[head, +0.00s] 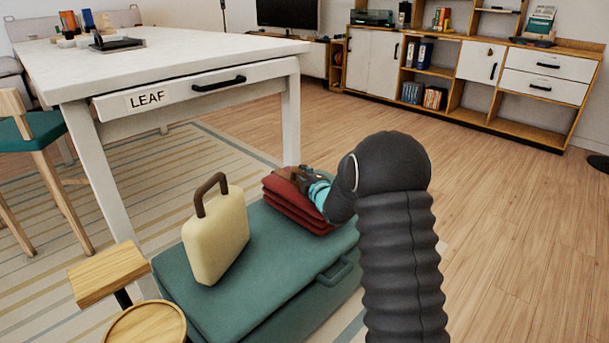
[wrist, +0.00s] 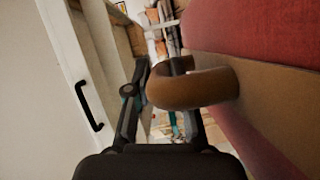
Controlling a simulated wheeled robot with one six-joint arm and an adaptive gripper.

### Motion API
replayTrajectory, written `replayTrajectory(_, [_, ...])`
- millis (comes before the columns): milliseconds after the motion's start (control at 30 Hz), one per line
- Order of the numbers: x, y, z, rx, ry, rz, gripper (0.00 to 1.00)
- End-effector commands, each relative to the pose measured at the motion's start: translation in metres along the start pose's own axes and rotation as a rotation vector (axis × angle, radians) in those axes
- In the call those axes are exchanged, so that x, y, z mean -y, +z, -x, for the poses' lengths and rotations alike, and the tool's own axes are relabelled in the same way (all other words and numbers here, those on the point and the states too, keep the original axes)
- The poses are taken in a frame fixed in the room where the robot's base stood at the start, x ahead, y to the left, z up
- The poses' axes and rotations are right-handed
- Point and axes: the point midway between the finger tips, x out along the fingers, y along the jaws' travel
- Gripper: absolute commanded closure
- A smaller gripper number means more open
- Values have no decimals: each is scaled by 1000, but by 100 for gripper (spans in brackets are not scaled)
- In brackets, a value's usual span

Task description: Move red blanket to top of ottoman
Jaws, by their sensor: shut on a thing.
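The red blanket (head: 298,208) is a folded stack at the far end of the teal ottoman (head: 270,285) in the head view. It looks level on or just over the ottoman's top; I cannot tell if it touches. My gripper (head: 302,177) is at its upper side. In the wrist view, my gripper (wrist: 163,68) is shut on a brown loop handle (wrist: 192,90) fixed to a tan band on the red blanket (wrist: 255,32). The blanket's underside is hidden.
A cream bag (head: 215,240) with a brown handle stands upright on the ottoman, left of the blanket. A white table (head: 165,55) with a drawer marked LEAF stands behind. A small wooden stand (head: 108,272) is at front left. Open floor (head: 510,215) lies right.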

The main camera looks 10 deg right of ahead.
Motion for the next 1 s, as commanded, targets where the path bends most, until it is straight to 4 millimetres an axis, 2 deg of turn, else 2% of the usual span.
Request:
replayTrajectory(67, [-1, 0, 0, -1, 5, 1, 100])
replayTrajectory(100, [1, 0, 0, 0, 0, 0, 73])
replayTrajectory(200, [0, 0, 0, 0, 0, 0, 53])
replayTrajectory(533, [-1, 0, 0, 0, 0, 0, 53])
replayTrajectory(633, [-1, 0, 7, 0, 1, 0, 53])
replayTrajectory(767, [-1, 1, 28, 1, 0, 0, 53])
replayTrajectory(1000, [0, 1, 76, 2, 0, 0, 53])
